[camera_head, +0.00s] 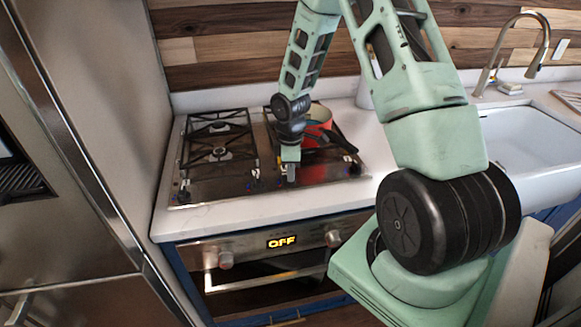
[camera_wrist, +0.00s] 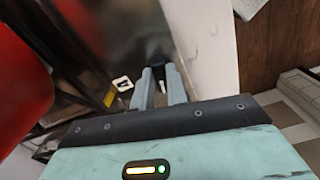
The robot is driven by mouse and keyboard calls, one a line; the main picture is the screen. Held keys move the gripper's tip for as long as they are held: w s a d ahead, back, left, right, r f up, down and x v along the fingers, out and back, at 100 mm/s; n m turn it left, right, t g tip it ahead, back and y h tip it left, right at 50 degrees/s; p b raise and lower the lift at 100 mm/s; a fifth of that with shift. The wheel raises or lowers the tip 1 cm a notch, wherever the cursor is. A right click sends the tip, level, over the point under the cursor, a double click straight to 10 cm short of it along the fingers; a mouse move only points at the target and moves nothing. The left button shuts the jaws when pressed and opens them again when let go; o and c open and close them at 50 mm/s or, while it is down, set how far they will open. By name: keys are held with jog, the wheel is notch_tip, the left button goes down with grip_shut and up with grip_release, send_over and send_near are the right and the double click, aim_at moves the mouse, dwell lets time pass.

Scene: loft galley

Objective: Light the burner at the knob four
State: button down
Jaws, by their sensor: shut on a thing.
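The gas cooktop (camera_head: 215,187) is set in a white counter and has black knobs along its front edge. The left knob (camera_head: 184,196), another knob (camera_head: 251,185) and the right knob (camera_head: 354,168) show; no numbers are readable. My gripper (camera_head: 291,176) points down at the front edge, between the latter two. In the wrist view my gripper (camera_wrist: 161,86) is shut on a black knob (camera_wrist: 158,63) with a white mark, between its fingers. I cannot tell this knob's number. No flame shows on the visible burners; my arm partly hides the right ones.
A red pot (camera_head: 319,126) stands on the right burners, close behind my gripper; it also shows in the wrist view (camera_wrist: 20,88). The oven display (camera_head: 282,242) below reads OFF. A white sink (camera_head: 535,125) lies to the right, and a tall metal cabinet (camera_head: 90,70) to the left.

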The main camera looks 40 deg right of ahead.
jog(key=n+p, duration=0.2)
jog(key=n, duration=0.3)
jog(key=shift+w+d+n+p, duration=0.1)
jog(key=shift+w+n+p, duration=0.05)
jog(key=shift+n+p, duration=0.25)
dwell(0.4)
jog(key=c, duration=1.4)
grip_release()
jog(key=shift+r, duration=0.15)
notch_tip(320, 180, up, 17)
jog(key=b, duration=0.1)
